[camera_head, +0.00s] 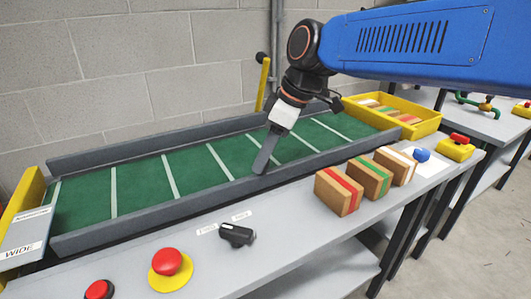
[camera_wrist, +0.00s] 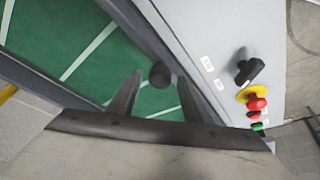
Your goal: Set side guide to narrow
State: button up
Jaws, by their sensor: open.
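The conveyor has a near grey side rail (camera_head: 150,212) and a far grey side rail (camera_head: 150,152) along its green belt (camera_head: 140,185). A plate at the left end carries a label reading WIDE (camera_head: 20,250). My gripper (camera_head: 262,166) points down at the near rail, right of the belt's middle. In the wrist view my gripper (camera_wrist: 158,76) is open, with its two fingers on either side of a round dark knob (camera_wrist: 160,73) beside the near rail. I cannot tell whether they touch it. The knob is hidden in the head view.
A black selector knob (camera_head: 237,235), a red button on yellow (camera_head: 168,264) and another red button (camera_head: 99,289) sit on the front ledge. Several banded boxes (camera_head: 339,190) stand right of them. A yellow bin (camera_head: 425,124) is at the belt's far end.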

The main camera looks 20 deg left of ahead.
jog(key=shift+c, duration=0.6)
grip_shut()
jog(key=w+a, duration=0.7)
jog(key=shift+w+a, duration=0.15)
jog(key=shift+w, duration=0.05)
jog(key=shift+r, duration=0.1)
jog(key=shift+o, duration=0.6)
grip_release()
jog(key=shift+a, duration=0.1)
jog(key=v, duration=1.7)
